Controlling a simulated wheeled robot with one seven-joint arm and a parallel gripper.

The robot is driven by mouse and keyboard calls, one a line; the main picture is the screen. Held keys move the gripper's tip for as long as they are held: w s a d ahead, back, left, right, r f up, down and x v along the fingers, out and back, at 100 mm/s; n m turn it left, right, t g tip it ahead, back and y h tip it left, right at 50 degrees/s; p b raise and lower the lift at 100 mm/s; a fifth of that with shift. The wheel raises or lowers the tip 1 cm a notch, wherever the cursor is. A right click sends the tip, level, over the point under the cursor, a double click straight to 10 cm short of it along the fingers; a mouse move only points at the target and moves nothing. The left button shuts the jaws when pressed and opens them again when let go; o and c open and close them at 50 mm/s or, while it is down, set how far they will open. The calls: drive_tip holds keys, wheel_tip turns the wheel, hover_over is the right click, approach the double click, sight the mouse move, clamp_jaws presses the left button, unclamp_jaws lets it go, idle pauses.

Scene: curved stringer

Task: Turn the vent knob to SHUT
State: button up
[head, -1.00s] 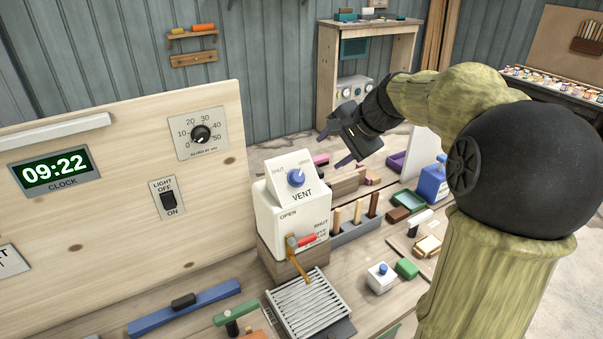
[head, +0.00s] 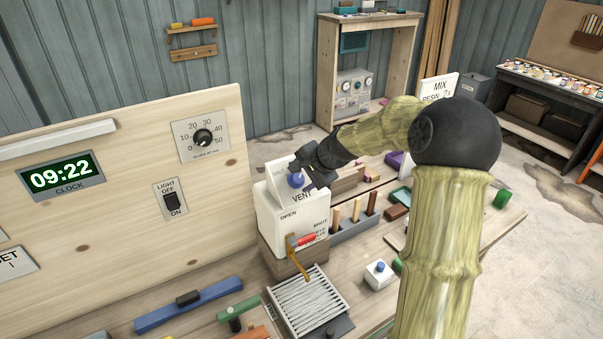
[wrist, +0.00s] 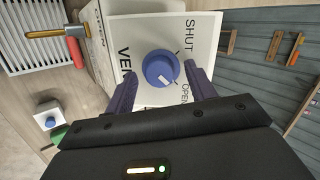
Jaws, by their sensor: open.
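The vent box (head: 275,222) is white with a sloped face. Its blue vent knob (head: 296,180) also shows in the wrist view (wrist: 158,66). There, the face has SHUT printed at the upper right, OPEN at the lower right and VENT on the left. The knob's white mark points down and slightly right, toward the OPEN side. My gripper (head: 308,181) is at the face; in the wrist view its open fingers (wrist: 161,76) lie on either side of the knob, with gaps showing. Its depth relative to the knob is hard to tell.
A wooden panel (head: 120,205) with clock, dial and light switch stands left. A rack of wooden pegs (head: 355,226) is close on the right.

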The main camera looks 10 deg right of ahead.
drive_tip(key=shift+a+f, duration=0.1)
drive_tip(key=shift+f, duration=0.05)
drive_tip(key=shift+c, duration=0.4)
drive_tip(key=c, duration=0.9)
